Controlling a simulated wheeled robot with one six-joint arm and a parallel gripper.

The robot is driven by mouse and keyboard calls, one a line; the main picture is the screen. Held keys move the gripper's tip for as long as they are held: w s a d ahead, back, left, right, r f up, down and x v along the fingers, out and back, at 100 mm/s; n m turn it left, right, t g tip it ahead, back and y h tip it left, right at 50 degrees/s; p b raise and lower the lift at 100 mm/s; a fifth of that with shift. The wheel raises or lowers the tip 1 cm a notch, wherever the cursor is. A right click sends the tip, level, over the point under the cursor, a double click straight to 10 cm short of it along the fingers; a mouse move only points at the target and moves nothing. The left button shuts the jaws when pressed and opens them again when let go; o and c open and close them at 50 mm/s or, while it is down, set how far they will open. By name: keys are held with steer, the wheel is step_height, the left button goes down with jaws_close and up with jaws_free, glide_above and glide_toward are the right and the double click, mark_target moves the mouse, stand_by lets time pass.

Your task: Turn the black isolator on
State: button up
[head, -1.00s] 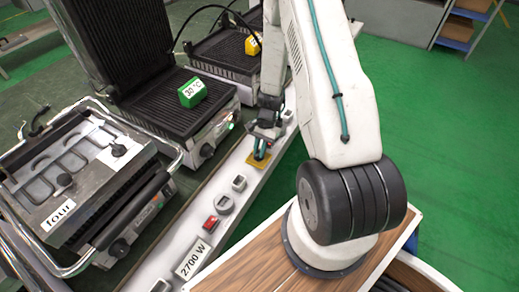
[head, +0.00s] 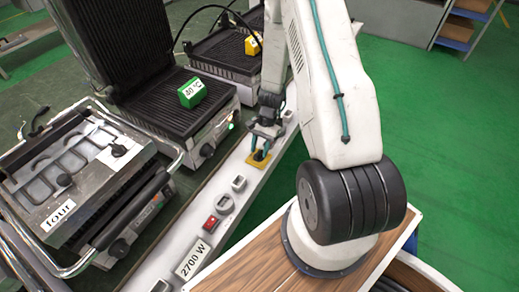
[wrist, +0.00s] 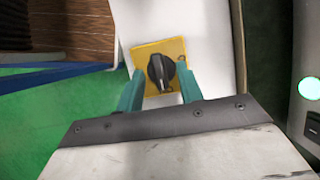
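The black isolator is a dark rotary knob (wrist: 161,70) on a square yellow plate (wrist: 174,46), set on a white panel strip. In the head view the yellow plate (head: 258,161) sits on the strip beside the grills, and the knob is partly hidden by my fingers. My gripper (head: 260,149) points down over the plate with its teal fingers spread. In the wrist view my gripper (wrist: 161,82) has one finger on each side of the knob, with gaps visible. The knob's pointer runs nearly up and down in that view.
Along the strip are a red switch (head: 210,223), grey sockets (head: 239,184) and a "2700 W" label (head: 193,259). A green block reading 40 °C (head: 192,93) stands on the open grill (head: 170,110). A closed grill marked "four" (head: 75,175) is at left.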

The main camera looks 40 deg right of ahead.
steer(key=v, duration=0.7)
stand_by(0.4)
